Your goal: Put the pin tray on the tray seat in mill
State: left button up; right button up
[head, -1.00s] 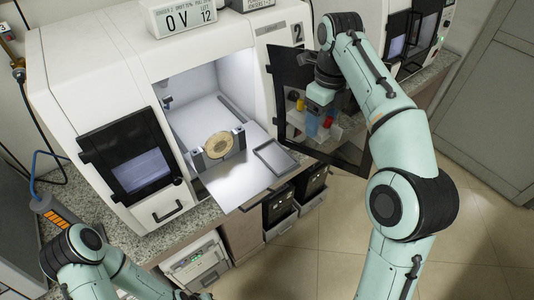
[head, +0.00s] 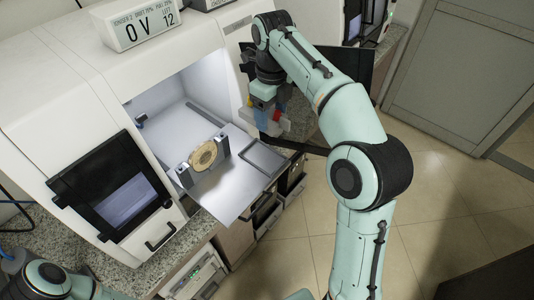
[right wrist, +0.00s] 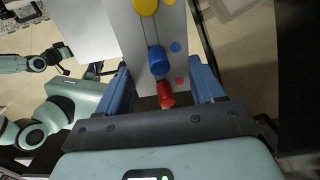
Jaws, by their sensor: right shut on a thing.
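The pin tray (right wrist: 148,35) is a grey board with yellow, blue and red pins. My right gripper (right wrist: 163,88) is shut on it, with a blue finger on each side. In the head view the right gripper (head: 266,108) holds the tray (head: 274,125) in front of the open mill (head: 185,100), above and slightly right of the tray seat. The tray seat (head: 252,143) is a dark-rimmed rectangle on the mill's pulled-out plate, and it looks empty.
A round gold disc (head: 204,156) stands in a clamp on the plate (head: 222,188), left of the seat. The mill's dark door (head: 350,66) is open behind my right arm. A second machine stands behind it.

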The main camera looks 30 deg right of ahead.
jog(key=f, duration=0.3)
jog(key=f+b, duration=0.1)
jog(key=f, duration=0.3)
jog(key=f+b, duration=0.1)
jog(key=f, duration=0.2)
jog(key=shift+s+f, duration=0.3)
jog(key=shift+f, duration=0.1)
jog(key=shift+w+f, duration=0.3)
jog(key=shift+f, duration=0.25)
pick_arm(q)
jog(key=s+f+b, duration=0.1)
jog(key=s+f, duration=0.3)
jog(key=s, duration=0.1)
jog(key=shift+f+g, duration=0.4)
pick_arm(e)
jog(key=shift+s+f, duration=0.1)
jog(key=shift+f, duration=1.85)
jog(key=shift+f, duration=0.2)
jog(key=o, duration=1.2)
